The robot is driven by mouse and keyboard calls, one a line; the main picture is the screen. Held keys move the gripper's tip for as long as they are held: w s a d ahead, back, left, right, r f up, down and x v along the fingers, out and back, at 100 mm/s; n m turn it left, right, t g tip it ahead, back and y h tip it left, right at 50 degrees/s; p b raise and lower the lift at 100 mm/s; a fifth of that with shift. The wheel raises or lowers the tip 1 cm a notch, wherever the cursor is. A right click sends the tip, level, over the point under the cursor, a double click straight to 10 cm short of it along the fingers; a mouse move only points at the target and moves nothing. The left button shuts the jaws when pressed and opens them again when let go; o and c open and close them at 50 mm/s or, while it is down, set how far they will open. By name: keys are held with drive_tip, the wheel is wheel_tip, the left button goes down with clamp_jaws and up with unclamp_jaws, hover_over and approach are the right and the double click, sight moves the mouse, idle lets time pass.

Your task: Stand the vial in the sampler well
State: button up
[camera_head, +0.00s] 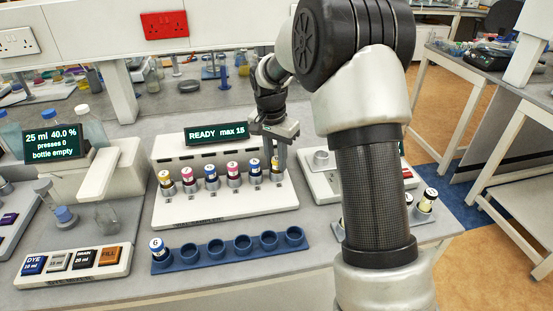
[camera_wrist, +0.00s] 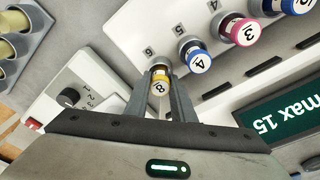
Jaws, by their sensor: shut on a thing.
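My gripper (camera_head: 277,160) is shut on a vial with a white cap marked 8 and a yellow band; this vial (camera_wrist: 160,86) shows between the jaws in the wrist view. In the head view the held vial (camera_head: 276,176) is upright at the right end of the row on the white sampler (camera_head: 225,205), by the position marked 6. The jaws partly hide it, and I cannot tell whether its base is fully seated in the well. The neighbouring vials, a blue one marked 4 (camera_wrist: 197,60) and a magenta one marked 3 (camera_wrist: 244,32), stand beside it.
A blue rack (camera_head: 215,254) in front holds one vial marked 6 (camera_head: 157,249) at its left end. A screen (camera_head: 217,133) reading READY max 15 stands behind the row. A white device with a knob (camera_wrist: 68,98) is close beside the gripper. A button panel (camera_head: 73,265) is at the left.

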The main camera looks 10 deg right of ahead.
drive_tip(key=o, duration=1.1)
wheel_tip(320, 180, up, 17)
drive_tip(key=s+a+p, duration=0.1)
drive_tip(key=shift+s+a+p, duration=0.25)
drive_tip(key=shift+p, duration=0.1)
drive_tip(key=shift+r, duration=0.2)
